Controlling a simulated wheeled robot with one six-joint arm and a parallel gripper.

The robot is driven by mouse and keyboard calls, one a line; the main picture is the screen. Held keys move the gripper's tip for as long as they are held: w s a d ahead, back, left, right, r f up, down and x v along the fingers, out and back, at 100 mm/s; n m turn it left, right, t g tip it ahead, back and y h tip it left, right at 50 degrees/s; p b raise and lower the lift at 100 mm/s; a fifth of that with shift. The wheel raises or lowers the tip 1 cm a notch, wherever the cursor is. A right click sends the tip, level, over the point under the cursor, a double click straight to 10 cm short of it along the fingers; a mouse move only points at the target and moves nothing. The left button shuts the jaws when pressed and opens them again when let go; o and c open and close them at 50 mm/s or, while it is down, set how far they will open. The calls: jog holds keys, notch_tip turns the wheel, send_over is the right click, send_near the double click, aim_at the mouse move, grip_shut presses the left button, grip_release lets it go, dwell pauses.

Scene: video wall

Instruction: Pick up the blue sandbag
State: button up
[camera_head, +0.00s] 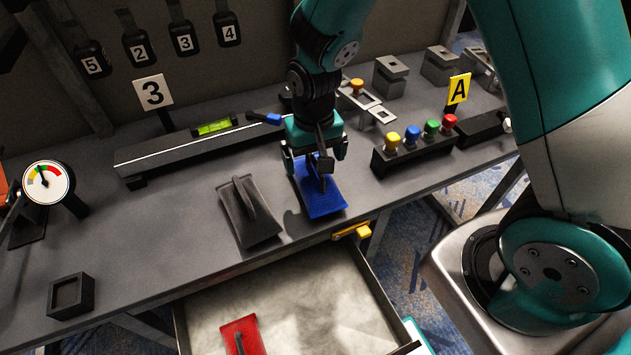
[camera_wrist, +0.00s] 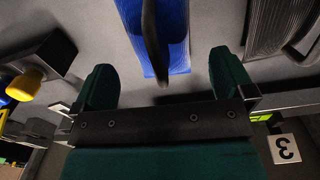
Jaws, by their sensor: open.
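The blue sandbag (camera_head: 321,202) lies flat on the grey table near its front edge, with a dark strap handle standing up from it. My gripper (camera_head: 314,160) is over the far end of the sandbag, its fingers pointing down and apart. In the wrist view the sandbag (camera_wrist: 176,35) and its handle show ahead of the gap between my open fingers (camera_wrist: 160,85). The handle reaches toward that gap, and nothing is gripped. Whether a finger touches the handle is not clear.
A black sandbag (camera_head: 248,212) lies just left. A button box (camera_head: 415,150) stands to the right. A long level bar (camera_head: 190,148) with a blue-tipped lever lies behind. An open drawer (camera_head: 290,300) below the front edge holds a red sandbag (camera_head: 243,336).

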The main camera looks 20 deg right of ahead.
aim_at(315, 175)
jog(key=shift+d+f, duration=0.15)
jog(key=shift+f, duration=2.6)
jog(key=c, duration=1.6)
jog(key=shift+w+r, duration=0.1)
jog(key=shift+c, duration=1.2)
